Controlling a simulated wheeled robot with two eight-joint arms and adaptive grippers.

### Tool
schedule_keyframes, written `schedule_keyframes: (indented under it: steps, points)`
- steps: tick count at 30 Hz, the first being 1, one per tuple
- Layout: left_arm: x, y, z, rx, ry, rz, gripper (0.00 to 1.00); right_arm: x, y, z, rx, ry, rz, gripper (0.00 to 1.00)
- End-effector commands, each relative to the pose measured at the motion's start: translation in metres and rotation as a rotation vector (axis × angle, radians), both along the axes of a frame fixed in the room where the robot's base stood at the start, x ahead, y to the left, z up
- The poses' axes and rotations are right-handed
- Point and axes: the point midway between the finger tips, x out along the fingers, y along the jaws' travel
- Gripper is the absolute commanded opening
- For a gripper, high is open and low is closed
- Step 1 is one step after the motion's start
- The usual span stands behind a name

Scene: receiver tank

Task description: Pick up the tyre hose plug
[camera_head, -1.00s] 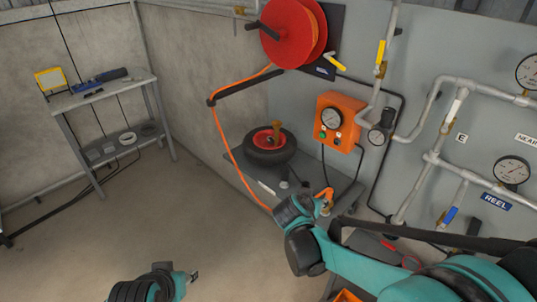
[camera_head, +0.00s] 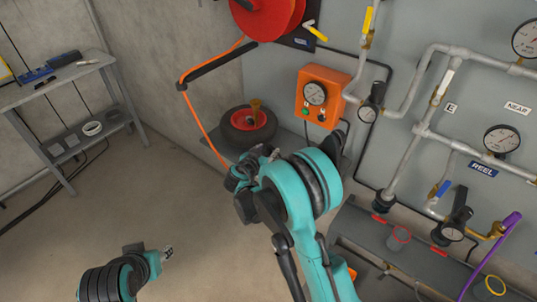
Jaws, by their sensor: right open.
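My right arm reaches in from the bottom to the low shelf, and its gripper (camera_head: 262,155) is open near the tyre (camera_head: 232,138). The gripper is small and partly mixed with the wrist, so the fingers are hard to make out. The orange hose (camera_head: 202,126) runs from the red reel (camera_head: 268,14) over a black guide arm and down behind my right wrist. The hose end and its plug are hidden behind my arm.
An orange gauge box (camera_head: 318,92) is on the wall behind my right arm. Pipes, gauges (camera_head: 502,139) and valves fill the right wall. A grey bench (camera_head: 385,255) with a purple hose (camera_head: 488,255) is at lower right. A metal shelf (camera_head: 50,92) stands left. Floor between is clear.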

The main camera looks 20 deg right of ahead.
Motion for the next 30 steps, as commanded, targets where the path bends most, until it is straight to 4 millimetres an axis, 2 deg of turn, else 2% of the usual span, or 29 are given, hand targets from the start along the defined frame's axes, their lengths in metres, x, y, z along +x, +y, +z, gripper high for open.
schedule_keyframes:
  steps: [1,4,10,11,15,16,26,30]
  points:
    - [-0.0001,0.0000,-0.0061,0.000,0.000,0.000,0.40,0.0066,-0.0059,-0.0067,0.001,-0.001,-0.003,0.45]
    - [0.0000,0.0000,-0.0085,0.000,0.000,0.000,0.40,0.0149,-0.0117,-0.0095,0.000,0.000,-0.001,0.45]
    - [0.0000,0.0000,-0.0071,0.000,0.000,0.000,0.40,0.0161,-0.0124,-0.0082,0.000,0.000,0.000,0.45]
    - [0.0000,0.0000,-0.0071,0.000,0.000,0.000,0.40,0.0161,-0.0123,-0.0081,-0.001,0.001,0.000,0.42]
    - [0.0000,0.0000,-0.0071,0.000,0.000,0.000,0.40,0.0160,-0.0122,-0.0082,0.000,0.000,0.000,0.05]
    - [0.0000,0.0000,-0.0071,0.000,0.000,0.000,0.40,0.0160,-0.0122,-0.0082,0.000,0.000,0.000,0.00]
    - [0.0000,0.0000,-0.0069,0.000,0.000,0.000,0.40,0.0158,-0.0121,-0.0076,0.000,0.000,0.000,0.00]
    - [0.0000,0.0000,-0.0029,0.000,0.000,0.000,0.40,0.0159,-0.0120,-0.0001,0.000,0.000,0.000,0.00]
